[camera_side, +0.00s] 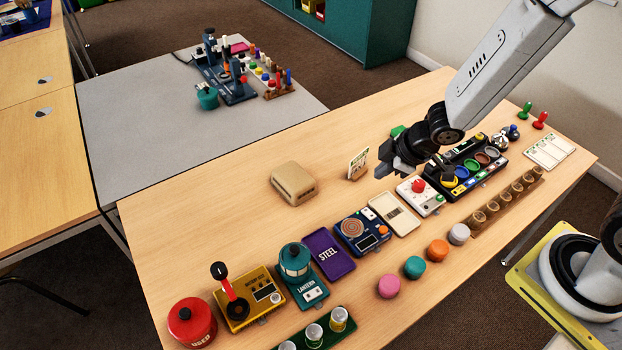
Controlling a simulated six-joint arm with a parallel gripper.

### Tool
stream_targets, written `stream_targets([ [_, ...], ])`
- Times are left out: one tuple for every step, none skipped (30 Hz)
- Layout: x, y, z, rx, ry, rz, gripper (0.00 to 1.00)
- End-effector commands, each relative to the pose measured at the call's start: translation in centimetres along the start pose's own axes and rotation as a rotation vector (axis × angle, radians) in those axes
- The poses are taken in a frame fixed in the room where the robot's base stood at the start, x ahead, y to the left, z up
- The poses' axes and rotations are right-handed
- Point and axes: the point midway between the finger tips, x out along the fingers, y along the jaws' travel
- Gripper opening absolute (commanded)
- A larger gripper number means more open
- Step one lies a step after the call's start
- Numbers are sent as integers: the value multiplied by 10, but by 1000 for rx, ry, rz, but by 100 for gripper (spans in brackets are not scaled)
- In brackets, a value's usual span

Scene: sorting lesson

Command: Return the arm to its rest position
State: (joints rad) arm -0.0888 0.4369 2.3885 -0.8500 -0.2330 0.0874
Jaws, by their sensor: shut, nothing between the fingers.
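My gripper (386,168) is dark, at the end of my white and black arm. It hangs over the back right part of the wooden table (235,245), above the row of devices. It is shut and holds nothing. The fingertips point down and to the left in the picture, near a small upright card. My wrist hides part of what stands behind it, including most of a green object.
Beneath my gripper are a white box with a red knob (418,186) and a black tray with coloured rings (462,172). The small card (357,163) and a beige box (294,184) stand left. Coloured pucks (414,267) lie in front. The table's left back is clear.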

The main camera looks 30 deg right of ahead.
Motion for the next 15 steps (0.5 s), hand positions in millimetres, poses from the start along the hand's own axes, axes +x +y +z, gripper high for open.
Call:
stream_targets([
  [-10, 8, 4, 56, -25, 36, 0],
  [-16, 11, 7, 92, -42, 54, 0],
  [-22, 15, 11, 140, -65, 75, 0],
  [-28, 17, 14, 176, -80, 90, 0],
  [-33, 19, 18, 214, -96, 103, 0],
  [-40, 21, 23, 263, -118, 118, 0],
  [-46, 22, 26, 300, -132, 128, 0],
  [-51, 23, 29, 338, -147, 137, 0],
  [-58, 22, 34, 388, -166, 146, 0],
  [-63, 22, 37, 427, -181, 150, 0],
  [-69, 21, 40, 466, -194, 154, 0],
  [-75, 19, 44, 517, -211, 157, 0],
  [-80, 18, 47, 554, -224, 157, 0],
  [-85, 16, 49, 590, -234, 156, 0],
  [-90, 13, 52, 635, -247, 153, 0],
])
